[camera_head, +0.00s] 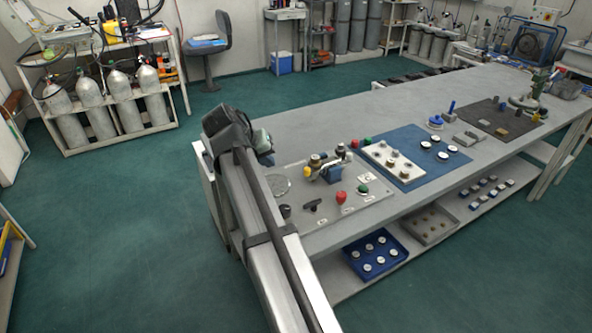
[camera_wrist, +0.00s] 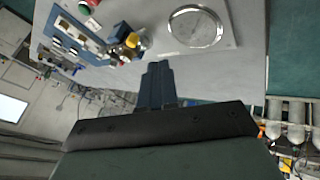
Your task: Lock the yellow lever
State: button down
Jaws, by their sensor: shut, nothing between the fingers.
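The yellow lever (camera_head: 306,171) shows as a small yellow end at the left of a blue and metal valve fitting (camera_head: 330,172) on the grey panel plate (camera_head: 320,218). In the wrist view the yellow end (camera_wrist: 132,40) is beside metal parts, up and left of my fingertips. My gripper (camera_wrist: 158,66) is shut and empty, apart from the lever. In the head view my arm comes up at the panel's left side and the fingertips cannot be made out. The lever's exact angle is too small to tell.
The panel also bears a round gauge (camera_head: 277,185), a black T-handle (camera_head: 312,206), a red knob (camera_head: 341,197) and a green knob (camera_head: 362,190). A blue mat (camera_head: 408,181) with a white block (camera_head: 381,152) lies to the right. The bench (camera_head: 400,110) behind is mostly clear.

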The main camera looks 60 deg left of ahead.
aim_at(309, 170)
jog(key=w+a+f, duration=0.1)
jog(key=w+f, duration=0.7)
jog(key=w, duration=0.1)
jog(key=shift+w+a, duration=0.15)
jog(key=shift+w, duration=0.1)
dwell(0.4)
jog(key=shift+d+n, duration=0.3)
